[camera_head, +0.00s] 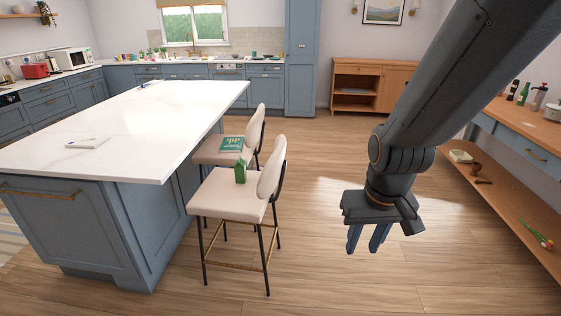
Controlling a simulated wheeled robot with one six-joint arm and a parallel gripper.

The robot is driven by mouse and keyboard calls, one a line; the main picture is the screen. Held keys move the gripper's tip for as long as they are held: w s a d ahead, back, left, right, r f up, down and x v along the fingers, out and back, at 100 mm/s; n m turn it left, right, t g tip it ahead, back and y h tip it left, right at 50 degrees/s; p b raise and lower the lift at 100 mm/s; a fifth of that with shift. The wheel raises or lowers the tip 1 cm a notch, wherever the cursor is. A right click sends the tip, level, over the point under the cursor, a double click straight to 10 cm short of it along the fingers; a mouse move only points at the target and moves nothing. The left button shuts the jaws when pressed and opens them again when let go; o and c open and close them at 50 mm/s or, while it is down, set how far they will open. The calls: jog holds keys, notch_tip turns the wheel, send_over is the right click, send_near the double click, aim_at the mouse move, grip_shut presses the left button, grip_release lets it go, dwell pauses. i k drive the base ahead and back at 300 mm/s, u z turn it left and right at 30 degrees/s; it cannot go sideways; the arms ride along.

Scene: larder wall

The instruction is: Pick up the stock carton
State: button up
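A small green carton (240,171) stands upright on the cream seat of the nearer chair (228,195), close to its backrest. I take it to be the stock carton; its print is too small to read. My gripper (366,244) hangs pointing down over the floor, to the right of the chair and apart from the carton. Its two blue fingers are spread with a gap between them, and nothing shows in the gap.
A green book or packet (231,144) lies on the farther chair (222,152). The white-topped island (130,112) stands left of the chairs. A wooden side table (500,178) with a lower shelf is at the right. The wooden floor (330,275) between is clear.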

aim_at(240, 171)
jog(key=z, duration=0.55)
jog(key=i, duration=2.95)
jog(key=u, duration=1.5)
jog(key=i, duration=0.7)
jog(key=u, duration=0.55)
